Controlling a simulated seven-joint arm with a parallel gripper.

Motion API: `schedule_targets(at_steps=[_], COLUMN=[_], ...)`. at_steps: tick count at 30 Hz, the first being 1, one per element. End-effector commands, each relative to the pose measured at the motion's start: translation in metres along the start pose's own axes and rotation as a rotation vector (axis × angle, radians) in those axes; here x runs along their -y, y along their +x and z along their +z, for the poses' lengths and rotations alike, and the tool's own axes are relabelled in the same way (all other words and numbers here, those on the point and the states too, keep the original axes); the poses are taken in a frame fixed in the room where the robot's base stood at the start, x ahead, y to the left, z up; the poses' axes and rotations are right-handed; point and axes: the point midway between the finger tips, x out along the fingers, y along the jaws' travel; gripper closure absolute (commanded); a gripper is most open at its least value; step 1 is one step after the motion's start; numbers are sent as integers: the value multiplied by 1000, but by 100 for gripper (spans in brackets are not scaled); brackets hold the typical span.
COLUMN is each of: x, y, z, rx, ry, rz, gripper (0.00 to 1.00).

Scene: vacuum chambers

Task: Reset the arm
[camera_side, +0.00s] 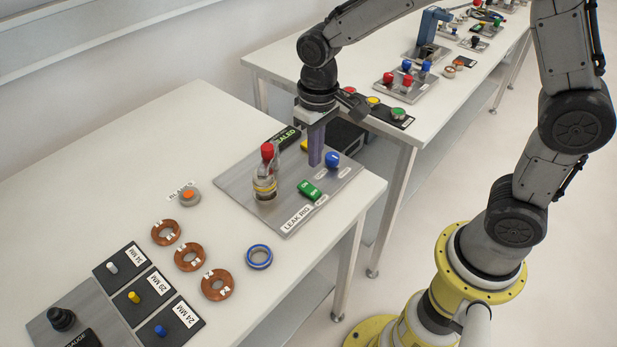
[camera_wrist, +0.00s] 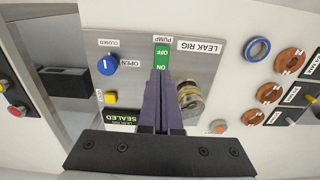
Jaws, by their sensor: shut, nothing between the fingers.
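My gripper (camera_side: 315,162) points down above the leak rig plate (camera_side: 236,186), its purple fingers together and empty. It stands between the glass and metal chamber with a red cap (camera_side: 266,178) and the blue valve knob (camera_side: 332,159). In the wrist view the fingertips (camera_wrist: 161,73) lie just below the green pump switch (camera_wrist: 162,57), and the blue knob (camera_wrist: 107,65) is at left between the CLOSED and OPEN labels. The black display (camera_side: 286,138) reads SEALED, partly hidden by my gripper in the side view. A yellow button (camera_wrist: 111,98) sits near it.
Size pads with pegs (camera_side: 134,297) and a gauge (camera_side: 61,319) are at front left. A second table (camera_side: 285,62) behind holds buttons and other fittings.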

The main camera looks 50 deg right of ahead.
Motion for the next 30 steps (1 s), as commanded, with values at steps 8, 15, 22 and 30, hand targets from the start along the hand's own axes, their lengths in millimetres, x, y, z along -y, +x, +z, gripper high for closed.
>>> schedule_targets(at_steps=[8, 15, 22, 30], x=[-35, -63, -73, -73], y=[-98, -143, -132, -117], z=[32, 113, 174, 186], rx=[-248, -435, -507, -470], ry=[73, 81, 41, -14], rz=[-38, -36, -12, 2], gripper=[100, 100, 100, 100])
